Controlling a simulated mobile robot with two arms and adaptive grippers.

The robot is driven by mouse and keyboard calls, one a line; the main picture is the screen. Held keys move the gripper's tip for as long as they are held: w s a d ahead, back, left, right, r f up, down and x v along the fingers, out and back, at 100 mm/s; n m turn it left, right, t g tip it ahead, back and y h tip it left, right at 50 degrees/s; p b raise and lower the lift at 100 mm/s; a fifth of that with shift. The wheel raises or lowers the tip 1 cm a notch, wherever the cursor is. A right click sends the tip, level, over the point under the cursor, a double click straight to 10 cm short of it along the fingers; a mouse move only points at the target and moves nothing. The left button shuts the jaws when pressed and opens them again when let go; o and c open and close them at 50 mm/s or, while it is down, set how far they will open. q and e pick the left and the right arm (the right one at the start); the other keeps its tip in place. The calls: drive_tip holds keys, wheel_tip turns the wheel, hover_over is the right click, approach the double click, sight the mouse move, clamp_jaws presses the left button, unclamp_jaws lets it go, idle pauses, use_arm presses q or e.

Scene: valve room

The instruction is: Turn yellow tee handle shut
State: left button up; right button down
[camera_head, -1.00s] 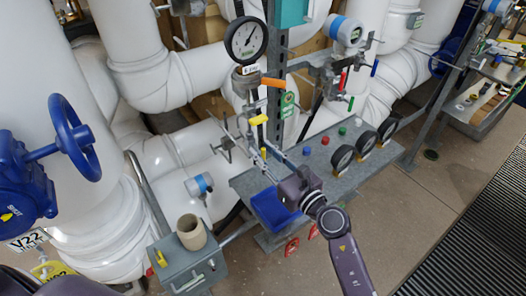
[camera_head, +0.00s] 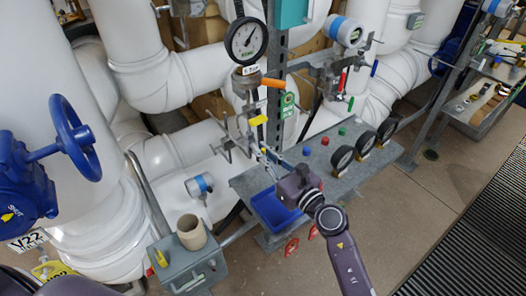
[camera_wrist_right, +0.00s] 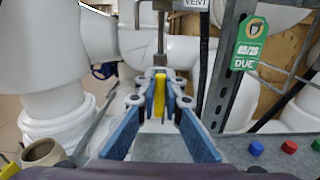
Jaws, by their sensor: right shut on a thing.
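The yellow handle (camera_wrist_right: 159,95) shows upright in the right wrist view, directly between the fingertips of my right gripper (camera_wrist_right: 159,103). The blue-padded fingers are closed in on it from both sides. A thin metal stem rises above it. A yellow piece (camera_head: 258,120) shows just above the fingertips on the same piping. My left gripper is not in view.
A round gauge (camera_head: 246,41) and an orange lever (camera_head: 273,83) are above. A grey bench (camera_head: 318,185) with coloured buttons and black gauges lies right of the gripper. A blue bin (camera_head: 272,209) is below it. White pipes stand close behind.

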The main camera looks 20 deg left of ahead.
drive_tip(key=m+p, duration=0.2)
drive_tip(key=m, duration=0.1)
drive_tip(key=shift+w+d+r, duration=0.1)
drive_tip(key=shift+w+d, duration=0.05)
drive_tip(key=shift+w+d+f+m+p, duration=0.25)
drive_tip(key=shift+m+p, duration=0.55)
drive_tip(key=shift+m, duration=1.65)
drive_tip(key=shift+a+f+m+p, duration=0.1)
drive_tip(key=shift+f+m+p, duration=0.45)
drive_tip(key=shift+m, duration=1.85)
drive_tip(key=shift+w+d+f+m+p, duration=0.15)
drive_tip(key=shift+m+p, duration=0.85)
drive_tip(key=shift+m, duration=1.45)
drive_tip(key=c, duration=2)
unclamp_jaws()
drive_tip(key=shift+c, duration=0.2)
drive_tip(key=shift+r, duration=0.1)
